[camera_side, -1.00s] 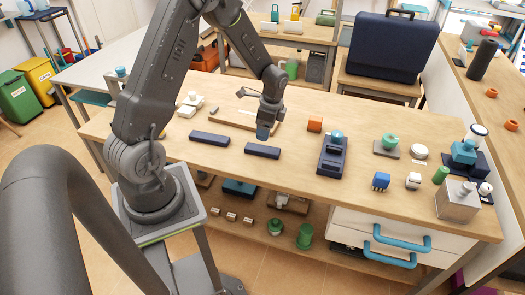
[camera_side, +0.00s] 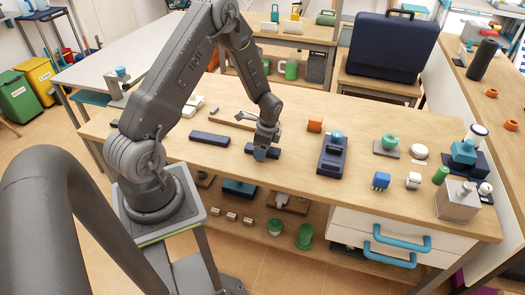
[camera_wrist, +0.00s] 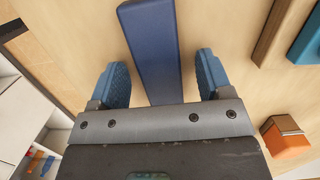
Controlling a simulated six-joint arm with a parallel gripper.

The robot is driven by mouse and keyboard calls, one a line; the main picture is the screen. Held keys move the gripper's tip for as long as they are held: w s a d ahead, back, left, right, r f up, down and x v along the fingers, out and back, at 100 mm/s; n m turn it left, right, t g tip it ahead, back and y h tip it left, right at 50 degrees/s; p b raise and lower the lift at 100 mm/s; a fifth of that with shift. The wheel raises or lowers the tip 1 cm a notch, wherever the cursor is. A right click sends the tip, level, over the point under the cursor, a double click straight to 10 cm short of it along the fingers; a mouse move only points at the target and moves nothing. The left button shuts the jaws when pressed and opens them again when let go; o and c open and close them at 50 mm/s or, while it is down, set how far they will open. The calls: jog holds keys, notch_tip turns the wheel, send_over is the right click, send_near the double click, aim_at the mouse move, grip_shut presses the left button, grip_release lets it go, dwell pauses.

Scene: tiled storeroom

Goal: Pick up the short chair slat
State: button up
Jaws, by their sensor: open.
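Two dark blue slats lie flat on the wooden workbench in the side view. The nearer right one looks slightly shorter, and I take it as the short chair slat (camera_side: 276,154); the longer slat (camera_side: 209,139) lies to its left. My gripper (camera_side: 261,156) is lowered over the short slat, hiding its middle in the side view. In the wrist view, the slat (camera_wrist: 152,40) runs between my two blue finger pads, with a gap on each side. My gripper (camera_wrist: 161,62) is open. The slat's near end is hidden by the gripper body.
An orange block (camera_side: 314,124) stands behind and right of the short slat; the wrist view shows it too (camera_wrist: 285,137). A dark blue holder (camera_side: 331,158) stands to the right. A wooden tray (camera_side: 222,115) lies behind. The bench front edge is close.

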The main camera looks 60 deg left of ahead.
jog(key=c, duration=1.1)
jog(key=shift+c, duration=0.2)
jog(key=shift+r, duration=0.1)
